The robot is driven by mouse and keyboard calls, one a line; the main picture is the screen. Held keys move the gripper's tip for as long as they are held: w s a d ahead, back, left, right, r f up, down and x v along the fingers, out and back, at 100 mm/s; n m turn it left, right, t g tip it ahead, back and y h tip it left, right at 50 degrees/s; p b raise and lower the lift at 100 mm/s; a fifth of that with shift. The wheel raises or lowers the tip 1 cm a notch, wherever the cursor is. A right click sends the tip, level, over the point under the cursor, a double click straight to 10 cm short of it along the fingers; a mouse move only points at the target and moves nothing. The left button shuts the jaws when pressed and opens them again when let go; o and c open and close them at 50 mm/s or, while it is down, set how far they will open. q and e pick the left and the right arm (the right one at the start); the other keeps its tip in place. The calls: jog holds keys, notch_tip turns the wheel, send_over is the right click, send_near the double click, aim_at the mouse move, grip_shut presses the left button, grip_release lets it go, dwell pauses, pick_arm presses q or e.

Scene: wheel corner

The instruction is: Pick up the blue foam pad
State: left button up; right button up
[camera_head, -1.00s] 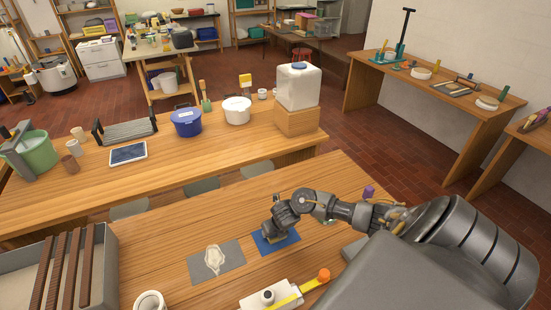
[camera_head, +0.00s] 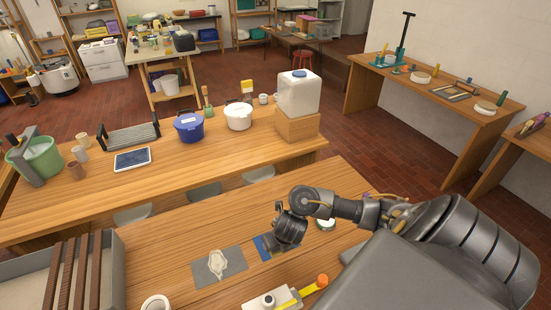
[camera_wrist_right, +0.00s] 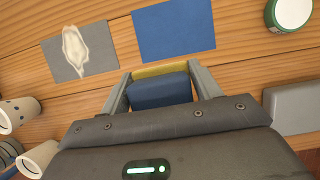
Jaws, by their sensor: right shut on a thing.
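The blue foam pad (camera_wrist_right: 160,92), with a yellow layer along its far side, sits between the two fingers of my right gripper (camera_wrist_right: 160,78) in the wrist view. The fingers are shut on it. A flat blue mat (camera_wrist_right: 173,32) lies on the wooden table just beyond the fingertips, apart from the pad in that view. In the head view my right gripper (camera_head: 276,252) is over the mat (camera_head: 262,246) and hides much of it. The held pad is largely hidden there. My left gripper is not in view.
A grey mat with a cream shape (camera_head: 218,265) lies left of the blue mat. A green-rimmed round container (camera_head: 325,223) stands to the right. A white block with yellow and orange parts (camera_head: 285,298) is at the front. A grey tray with brown slats (camera_head: 113,270) stands left.

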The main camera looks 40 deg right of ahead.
aim_at(277, 254)
jog(key=shift+s+a+r+p, duration=0.65)
jog(key=shift+s+a+r, duration=0.3)
jog(key=shift+s+r, duration=0.2)
jog(key=shift+a+f+b, duration=0.15)
jog(key=shift+a+b, duration=0.1)
jog(key=shift+b, duration=0.05)
jog(key=shift+s+a, duration=0.3)
jog(key=shift+a, duration=0.05)
jog(key=shift+s, duration=0.5)
jog(key=shift+r, duration=0.2)
jog(key=o, duration=0.4)
jog(key=shift+c, duration=0.2)
jog(key=c, duration=0.5)
